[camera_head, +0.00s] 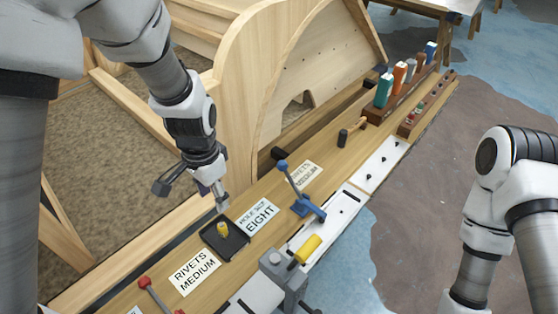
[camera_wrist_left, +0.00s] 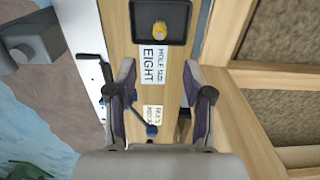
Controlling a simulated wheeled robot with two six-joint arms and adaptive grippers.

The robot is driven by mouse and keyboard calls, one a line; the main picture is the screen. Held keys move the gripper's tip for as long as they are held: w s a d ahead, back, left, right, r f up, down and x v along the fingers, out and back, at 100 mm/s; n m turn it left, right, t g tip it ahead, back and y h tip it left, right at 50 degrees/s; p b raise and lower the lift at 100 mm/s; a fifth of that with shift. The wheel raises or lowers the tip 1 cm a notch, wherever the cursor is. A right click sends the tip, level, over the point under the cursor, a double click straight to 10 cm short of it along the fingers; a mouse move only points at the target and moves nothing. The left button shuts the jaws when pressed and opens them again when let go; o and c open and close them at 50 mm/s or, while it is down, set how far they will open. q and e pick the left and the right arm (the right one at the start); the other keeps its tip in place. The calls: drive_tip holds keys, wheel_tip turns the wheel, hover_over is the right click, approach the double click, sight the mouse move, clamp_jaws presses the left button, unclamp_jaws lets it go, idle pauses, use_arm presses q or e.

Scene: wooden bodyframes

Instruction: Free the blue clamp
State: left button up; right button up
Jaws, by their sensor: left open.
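The blue clamp (camera_head: 308,208) stands on the wooden bench rail at its white-strip edge, with its lever tilted up to a blue ball (camera_head: 282,166). In the left wrist view the ball (camera_wrist_left: 152,131) shows low between my fingers, and the left finger partly hides the rest of the clamp. My left gripper (camera_head: 191,190) is open and empty, above the rail's inner edge near the black tray, left of the clamp and apart from it. It also shows in the left wrist view (camera_wrist_left: 158,78). My right arm is at the right, but its gripper is out of view.
The black tray (camera_head: 210,240) holds a yellow piece (camera_head: 223,229). A grey post with a yellow handle (camera_head: 306,248) stands in front of the clamp. A red-tipped lever (camera_head: 146,283) is at lower left. A hammer (camera_head: 350,132) and wooden tool rack (camera_head: 388,106) lie farther along.

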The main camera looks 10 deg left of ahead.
use_arm(q)
drive_tip(key=w+d+r+n+t+p, duration=0.25)
drive_tip(key=w+r+n, duration=0.25)
drive_tip(key=w+n, duration=0.5)
drive_tip(key=n+h+p, duration=0.2)
drive_tip(key=n+p, duration=0.4)
drive_tip(key=p, duration=0.5)
hover_over(282, 162)
drive_tip(key=w, duration=0.1)
drive_tip(key=shift+a+f, duration=0.45)
drive_tip(key=shift+f, duration=0.35)
drive_tip(key=s+f+g+p, duration=0.1)
drive_tip(key=s+f, duration=0.1)
drive_tip(key=shift+f+y, duration=0.3)
drive_tip(key=f, duration=0.2)
drive_tip(key=f+p, duration=0.1)
drive_tip(key=f, duration=0.1)
drive_tip(key=w+d+f, duration=0.1)
drive_tip(key=f, duration=0.2)
drive_tip(key=shift+p, duration=0.3)
drive_tip(key=shift+f, duration=0.45)
clamp_jaws()
